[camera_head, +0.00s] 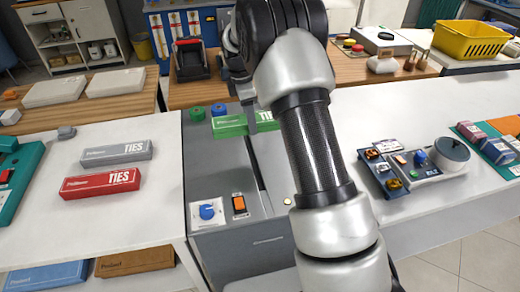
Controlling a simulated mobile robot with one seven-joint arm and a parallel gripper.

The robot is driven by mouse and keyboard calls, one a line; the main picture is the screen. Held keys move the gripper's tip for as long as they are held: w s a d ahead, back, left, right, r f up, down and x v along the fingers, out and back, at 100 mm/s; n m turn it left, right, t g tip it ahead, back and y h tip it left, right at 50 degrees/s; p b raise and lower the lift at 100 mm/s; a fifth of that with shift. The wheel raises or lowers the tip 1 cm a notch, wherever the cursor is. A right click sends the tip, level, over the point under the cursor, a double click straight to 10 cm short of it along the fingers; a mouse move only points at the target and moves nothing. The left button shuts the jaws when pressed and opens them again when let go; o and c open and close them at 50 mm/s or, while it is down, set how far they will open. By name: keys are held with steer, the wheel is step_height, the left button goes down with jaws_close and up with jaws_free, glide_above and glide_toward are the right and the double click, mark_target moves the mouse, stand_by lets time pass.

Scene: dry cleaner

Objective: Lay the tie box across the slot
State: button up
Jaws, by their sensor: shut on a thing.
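A green tie box (230,126) with white lettering is at the far part of the grey counter unit (215,165). Its right end is partly hidden by my gripper (252,118) and arm. My gripper is shut on the green box; its fingers are mostly hidden. A long dark slot (257,172) runs front to back in the unit's top, and the green box is crosswise at its far end. I cannot tell whether the box touches the top. A grey tie box (117,153) and a red tie box (101,184) lie on the white counter at the left.
A blue knob (207,211) and orange switch (239,204) are at the unit's front. Green (197,113) and blue (219,109) knobs stand beyond the green box. A blue tray of small items (385,166) is at the right. My arm hides the unit's right side.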

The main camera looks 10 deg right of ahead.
step_height(320, 180, down, 10)
steer(key=shift+r+b, duration=0.1)
steer(key=shift+b, duration=0.45)
steer(key=shift+f+b, duration=0.3)
steer(key=shift+f, duration=0.35)
steer(key=o, duration=1.1)
steer(key=shift+r, duration=0.1)
